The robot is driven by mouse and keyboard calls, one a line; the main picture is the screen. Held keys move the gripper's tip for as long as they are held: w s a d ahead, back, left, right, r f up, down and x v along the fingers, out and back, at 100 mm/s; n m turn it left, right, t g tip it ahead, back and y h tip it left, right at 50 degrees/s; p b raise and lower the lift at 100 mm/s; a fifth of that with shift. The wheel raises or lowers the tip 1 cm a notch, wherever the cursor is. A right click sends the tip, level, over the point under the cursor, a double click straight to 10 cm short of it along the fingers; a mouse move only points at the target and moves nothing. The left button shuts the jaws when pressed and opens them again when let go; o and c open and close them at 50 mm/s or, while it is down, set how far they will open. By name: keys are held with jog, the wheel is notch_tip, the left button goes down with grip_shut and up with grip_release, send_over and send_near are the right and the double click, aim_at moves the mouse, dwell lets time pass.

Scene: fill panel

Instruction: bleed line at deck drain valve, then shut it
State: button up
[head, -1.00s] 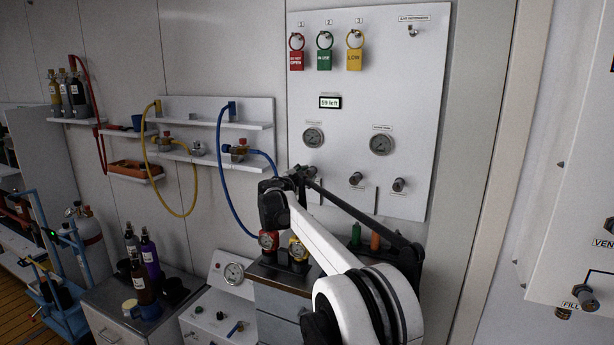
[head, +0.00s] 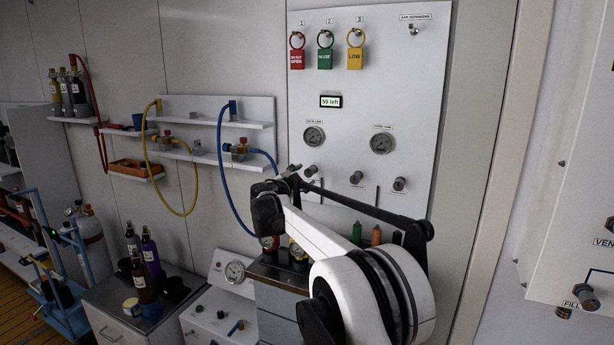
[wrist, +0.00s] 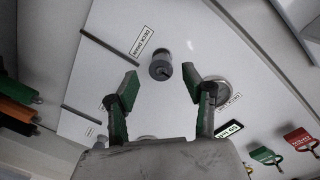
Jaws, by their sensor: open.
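The deck drain valve is a grey round knob (wrist: 160,67) on the white panel (wrist: 105,45), beside a label that seems to read DECK DRAIN. In the head view it appears to be the leftmost knob (head: 311,170), below the left gauge (head: 314,137), close to my arm's end. In the wrist view my gripper (wrist: 160,84) is open, its two green-sided fingers apart. The knob shows just beyond and between the fingertips, with no visible contact. The fingers are hard to make out in the head view.
Two more knobs (head: 356,178) (head: 399,184) are to the right on the panel. A small display (head: 330,101) sits above the gauges, below red, green and yellow tags (head: 325,60). Bottles (head: 150,262) and a metal cabinet (head: 275,303) stand below, left of my arm.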

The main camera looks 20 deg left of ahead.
jog(key=s, duration=0.8)
jog(key=shift+a+r, duration=0.15)
jog(key=shift+s, duration=0.1)
